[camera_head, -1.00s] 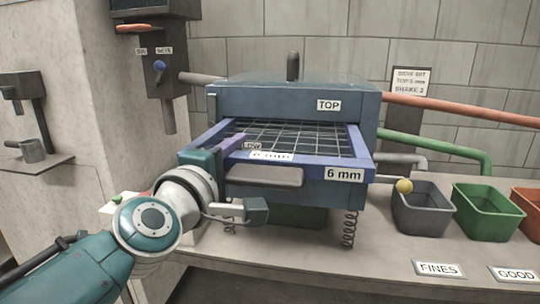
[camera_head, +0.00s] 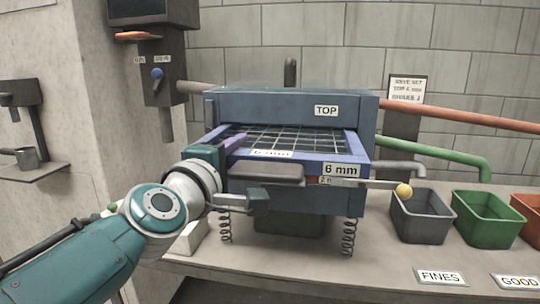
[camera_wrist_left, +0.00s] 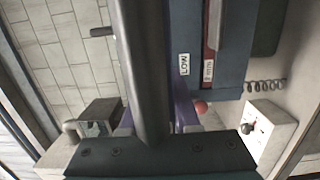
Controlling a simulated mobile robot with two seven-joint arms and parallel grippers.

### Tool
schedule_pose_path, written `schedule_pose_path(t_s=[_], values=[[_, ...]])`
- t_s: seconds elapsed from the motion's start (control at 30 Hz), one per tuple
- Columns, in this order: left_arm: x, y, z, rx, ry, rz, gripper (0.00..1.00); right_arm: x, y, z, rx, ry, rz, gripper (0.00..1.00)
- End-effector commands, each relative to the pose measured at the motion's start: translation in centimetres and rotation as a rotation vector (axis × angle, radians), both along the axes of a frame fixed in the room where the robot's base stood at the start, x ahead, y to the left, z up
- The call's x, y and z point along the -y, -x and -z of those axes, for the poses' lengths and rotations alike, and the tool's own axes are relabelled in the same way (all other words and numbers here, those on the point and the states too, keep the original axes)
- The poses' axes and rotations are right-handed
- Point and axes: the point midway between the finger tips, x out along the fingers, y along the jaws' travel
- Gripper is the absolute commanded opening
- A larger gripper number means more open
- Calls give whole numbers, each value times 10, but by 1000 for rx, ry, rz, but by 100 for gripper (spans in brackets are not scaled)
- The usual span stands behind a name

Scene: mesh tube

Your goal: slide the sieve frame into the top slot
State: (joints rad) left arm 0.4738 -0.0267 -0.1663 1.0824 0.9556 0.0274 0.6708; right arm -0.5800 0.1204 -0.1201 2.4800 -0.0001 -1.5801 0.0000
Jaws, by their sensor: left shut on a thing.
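The sieve frame (camera_head: 345,158) is blue-purple with a wire mesh, and its front carries a "6 mm" label. It lies partly inside the slot under the "TOP" label (camera_head: 326,111) of the blue-grey sieve box (camera_head: 275,106), with its front part sticking out toward me. My left gripper (camera_head: 236,174) is shut on the frame at its grey front handle (camera_head: 272,172). The wrist view shows a dark bar (camera_wrist_left: 142,70) close up, with the "LOW" label (camera_wrist_left: 184,64) beyond it. The frame's rear is hidden inside the box. My right gripper is not in view.
Below the frame is a red-edged "2 mm" label (camera_head: 325,181). The box stands on springs (camera_head: 349,236). A yellow ball (camera_head: 403,190) on a rod sticks out right. Grey (camera_head: 420,218) and green (camera_head: 488,214) bins stand right. A switch box (camera_head: 160,75) hangs left.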

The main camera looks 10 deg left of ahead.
Motion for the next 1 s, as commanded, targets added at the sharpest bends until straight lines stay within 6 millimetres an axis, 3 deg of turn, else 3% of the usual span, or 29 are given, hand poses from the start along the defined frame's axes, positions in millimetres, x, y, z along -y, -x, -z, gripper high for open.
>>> schedule_pose_path(t_s=[0.07,0.1,0.37,0.73,1.0], values=[[0,-2,-3,7,3,-2,0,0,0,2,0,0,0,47],[0,-2,-3,7,3,-2,34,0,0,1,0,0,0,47],[0,-2,-2,4,2,-1,64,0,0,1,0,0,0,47],[0,5,0,-4,-1,1,65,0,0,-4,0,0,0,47],[-6,47,-2,-3,1,0,65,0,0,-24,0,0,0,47]])
